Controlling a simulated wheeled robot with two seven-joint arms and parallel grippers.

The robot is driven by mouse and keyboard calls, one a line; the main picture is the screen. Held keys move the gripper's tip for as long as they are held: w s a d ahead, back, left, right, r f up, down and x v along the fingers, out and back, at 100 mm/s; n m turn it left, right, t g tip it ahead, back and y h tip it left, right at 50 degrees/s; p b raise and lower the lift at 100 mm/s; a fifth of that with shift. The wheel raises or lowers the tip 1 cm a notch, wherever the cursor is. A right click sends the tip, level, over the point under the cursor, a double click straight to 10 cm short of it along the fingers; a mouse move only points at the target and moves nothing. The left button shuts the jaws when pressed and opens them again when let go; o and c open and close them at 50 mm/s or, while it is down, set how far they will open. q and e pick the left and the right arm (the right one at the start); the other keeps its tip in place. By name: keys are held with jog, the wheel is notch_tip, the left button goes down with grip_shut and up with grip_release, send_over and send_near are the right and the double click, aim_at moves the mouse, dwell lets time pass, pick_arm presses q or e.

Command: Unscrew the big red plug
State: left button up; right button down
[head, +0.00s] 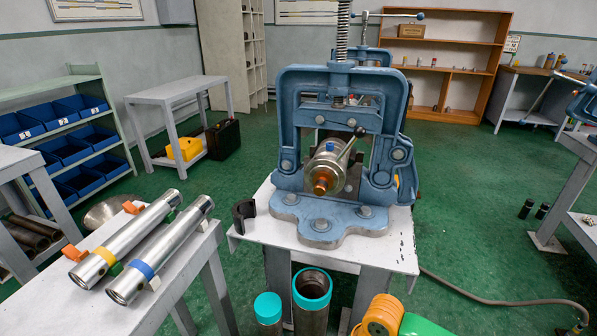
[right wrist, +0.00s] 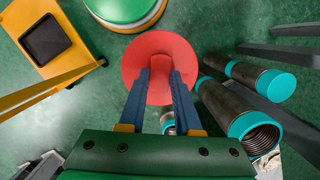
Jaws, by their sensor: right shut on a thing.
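In the right wrist view, a wide round red plug (right wrist: 160,52) lies between the tips of my right gripper (right wrist: 160,76). Its two blue fingers are shut on it. The plug's disc faces the camera, and what lies directly behind it is hidden. I cannot tell whether it sits in a pipe or is free. In the head view, a blue pipe vise (head: 340,140) stands on a light table, with a silver cylinder (head: 328,163) with an orange tip in its opening. The red plug does not clearly show there. My left gripper is not in view.
Teal-ended pipes (right wrist: 252,127) lie close right of my right gripper; a yellow cart (right wrist: 47,38) is at upper left. In the head view, two silver tubes (head: 160,250) lie on the left bench, and teal-rimmed pipes (head: 311,290) stand below the vise table (head: 262,232).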

jog(key=shift+w+a+f+n+b, duration=0.1)
jog(key=shift+f+n+b, duration=0.05)
jog(key=shift+n+b, duration=1.35)
jog(key=shift+n, duration=0.3)
jog(key=shift+g+h, duration=0.3)
jog(key=shift+n+b, duration=0.4)
jog(key=shift+b, duration=0.3)
jog(key=shift+n+b, duration=1.25)
jog(key=shift+n, duration=0.05)
jog(key=c, duration=1.2)
grip_release()
jog(key=shift+h, duration=0.3)
grip_shut()
